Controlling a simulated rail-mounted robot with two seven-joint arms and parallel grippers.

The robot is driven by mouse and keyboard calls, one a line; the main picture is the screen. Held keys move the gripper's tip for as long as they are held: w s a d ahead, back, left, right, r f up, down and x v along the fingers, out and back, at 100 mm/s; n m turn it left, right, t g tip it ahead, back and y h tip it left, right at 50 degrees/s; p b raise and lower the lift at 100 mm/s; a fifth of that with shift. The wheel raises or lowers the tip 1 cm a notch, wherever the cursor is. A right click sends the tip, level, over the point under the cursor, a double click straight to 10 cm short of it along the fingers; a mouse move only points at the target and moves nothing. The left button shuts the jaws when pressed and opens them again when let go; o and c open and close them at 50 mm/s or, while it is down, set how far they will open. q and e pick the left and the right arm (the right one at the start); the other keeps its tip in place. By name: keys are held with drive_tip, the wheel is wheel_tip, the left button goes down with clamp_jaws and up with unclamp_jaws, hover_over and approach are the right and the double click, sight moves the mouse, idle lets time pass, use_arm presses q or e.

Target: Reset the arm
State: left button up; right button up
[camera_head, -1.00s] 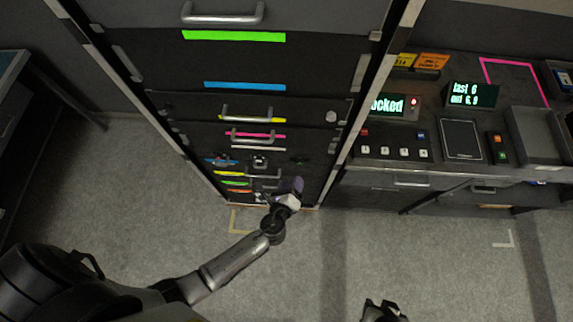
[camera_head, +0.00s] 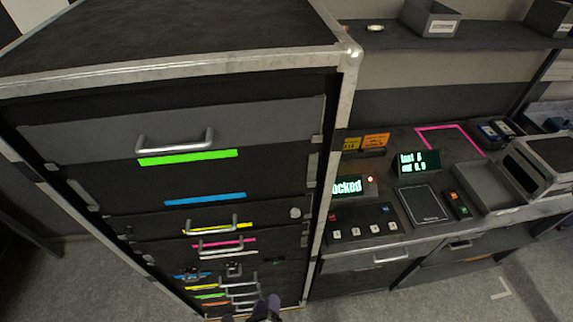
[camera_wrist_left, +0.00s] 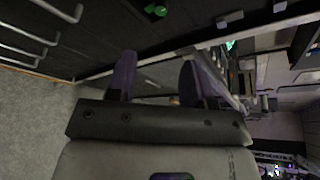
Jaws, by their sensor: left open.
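My left gripper (camera_head: 258,307) shows at the bottom edge of the head view, in front of the lowest drawers of the dark cabinet (camera_head: 90,190). Only its purple-tipped end shows there; the rest of the arm is out of frame. In the left wrist view the two purple fingers (camera_wrist_left: 156,75) stand apart, and nothing is seen between them. Drawer handles show at the upper left of that view, apart from the fingers. My right gripper is not in view.
The cabinet has silver handles and coloured strips. To its right stands a desk with a lit "ocked" display (camera_head: 347,187), a second display (camera_head: 416,163), a button panel (camera_head: 365,222) and a grey tray (camera_head: 484,187). A shelf (camera_head: 470,38) runs above. Grey floor (camera_head: 440,306) is open below.

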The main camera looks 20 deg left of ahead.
use_arm(q)
drive_tip(key=s+a+r+n+g+h, duration=0.1)
drive_tip(key=s+a+r+n+g, duration=0.4)
drive_tip(key=s+n, duration=0.45)
drive_tip(key=s+a+r+n+g+h, duration=0.3)
drive_tip(key=s+n+g, duration=0.35)
drive_tip(key=n, duration=0.65)
wheel_tip(320, 180, up, 20)
drive_tip(key=a+y+p, duration=0.1)
drive_tip(key=p, duration=1.9)
drive_tip(key=shift+w+r, duration=0.15)
drive_tip(key=shift+r, duration=0.1)
